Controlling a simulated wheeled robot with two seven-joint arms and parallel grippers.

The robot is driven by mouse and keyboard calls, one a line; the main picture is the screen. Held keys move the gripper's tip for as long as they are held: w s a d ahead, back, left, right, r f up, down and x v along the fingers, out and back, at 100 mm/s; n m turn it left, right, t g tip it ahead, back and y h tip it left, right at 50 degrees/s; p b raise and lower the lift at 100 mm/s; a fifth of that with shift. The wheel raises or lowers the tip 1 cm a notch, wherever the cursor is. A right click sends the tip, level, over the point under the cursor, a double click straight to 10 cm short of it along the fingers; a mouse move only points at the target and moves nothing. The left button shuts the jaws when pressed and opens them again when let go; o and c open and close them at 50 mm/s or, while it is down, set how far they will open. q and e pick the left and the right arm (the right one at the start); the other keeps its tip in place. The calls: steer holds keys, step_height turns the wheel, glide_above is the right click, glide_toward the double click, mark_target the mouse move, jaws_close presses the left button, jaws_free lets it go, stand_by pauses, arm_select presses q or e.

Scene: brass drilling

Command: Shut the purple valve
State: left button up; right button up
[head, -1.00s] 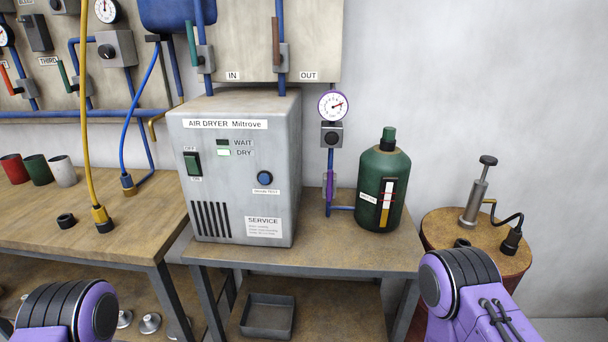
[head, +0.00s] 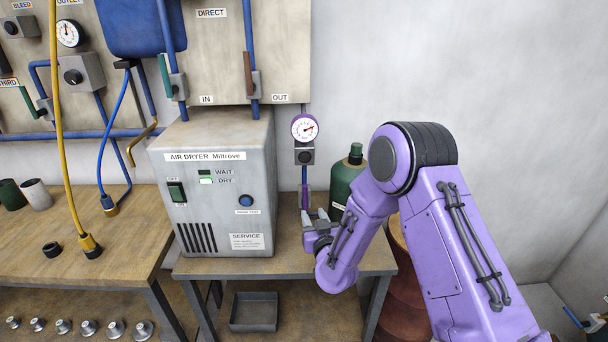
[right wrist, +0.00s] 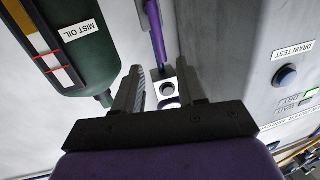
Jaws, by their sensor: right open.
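The purple valve (head: 305,196) is a narrow lever on the thin pipe between the air dryer and the green bottle, below a gauge. It lies along the pipe. My right gripper (head: 314,214) is in front of its lower part and hides some of it. In the right wrist view, which is upside down, the purple lever (right wrist: 157,36) is ahead of the fingers. My right gripper (right wrist: 162,78) is open there, with nothing held. A grey block with a round knob (right wrist: 167,88) shows between the fingers. My left gripper is out of view.
The grey air dryer (head: 212,190) stands close on the left of the valve. The green mist oil bottle (head: 344,184) stands close on the right, partly behind my arm. The round gauge (head: 304,128) is above. The bench top (head: 240,267) is clear in front.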

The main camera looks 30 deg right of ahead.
mark_target(305, 191)
steer(key=p+x, duration=0.1)
steer(key=x, duration=0.2)
steer(key=r+p+x, duration=0.1)
steer(key=x, duration=0.3)
steer(key=r+p+x, duration=0.1)
steer(key=x, duration=0.2)
steer(key=shift+w+d, duration=0.35)
steer(key=shift+w, duration=0.35)
jaws_close()
